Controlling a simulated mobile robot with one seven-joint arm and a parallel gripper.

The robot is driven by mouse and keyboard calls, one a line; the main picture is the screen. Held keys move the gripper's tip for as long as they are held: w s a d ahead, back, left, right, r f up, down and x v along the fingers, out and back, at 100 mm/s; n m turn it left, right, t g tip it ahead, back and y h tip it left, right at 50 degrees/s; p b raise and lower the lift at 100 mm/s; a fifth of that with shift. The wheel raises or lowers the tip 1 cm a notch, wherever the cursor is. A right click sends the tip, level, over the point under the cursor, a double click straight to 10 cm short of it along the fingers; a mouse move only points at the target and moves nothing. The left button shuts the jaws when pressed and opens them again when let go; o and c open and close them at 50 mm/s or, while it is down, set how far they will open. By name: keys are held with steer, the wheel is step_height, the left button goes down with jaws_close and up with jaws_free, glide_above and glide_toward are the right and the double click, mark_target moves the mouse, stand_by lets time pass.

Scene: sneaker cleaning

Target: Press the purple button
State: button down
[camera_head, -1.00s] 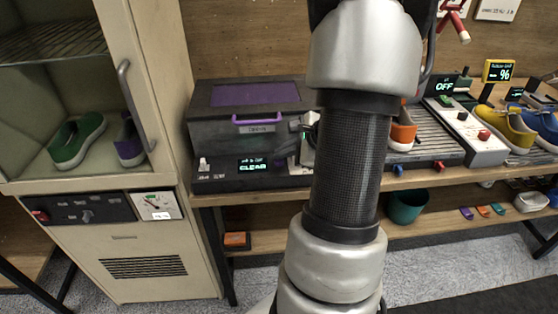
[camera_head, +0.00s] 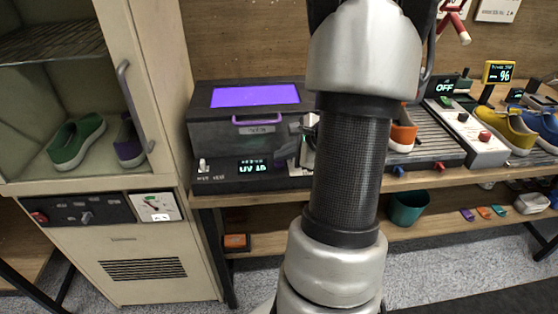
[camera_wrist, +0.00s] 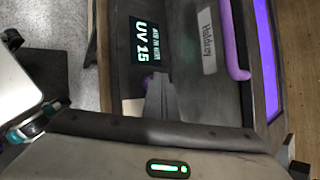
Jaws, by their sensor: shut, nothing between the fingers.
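The purple button (camera_wrist: 147,80) shows as a small patch on the front panel of the dark box (camera_wrist: 190,75) in the wrist view. My gripper (camera_wrist: 154,86) is shut and empty, with its fingertips right at the button and partly covering it. I cannot tell whether they still press on it. In the head view the box (camera_head: 240,134) stands on the bench, its lid window (camera_head: 254,95) glowing purple. Its display (camera_head: 253,167) is lit and reads "UV 15" in the wrist view (camera_wrist: 141,40). My arm hides the button and fingertips in the head view.
A purple handle (camera_head: 257,119) sticks out from the box front. A cream cabinet (camera_head: 150,80) with a green shoe (camera_head: 76,141) and a purple shoe stands at left. An orange shoe (camera_head: 403,132) and yellow shoes (camera_head: 505,130) are at right. A teal pot (camera_head: 406,208) sits on the lower shelf.

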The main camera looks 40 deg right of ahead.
mark_target(282, 164)
steer(key=shift+r+p, duration=0.4)
steer(key=shift+r, duration=0.4)
steer(key=shift+r, duration=0.1)
step_height(282, 164, up, 5)
steer(key=p, duration=0.3)
steer(key=shift+p, duration=0.3)
steer(key=shift+a, duration=0.1)
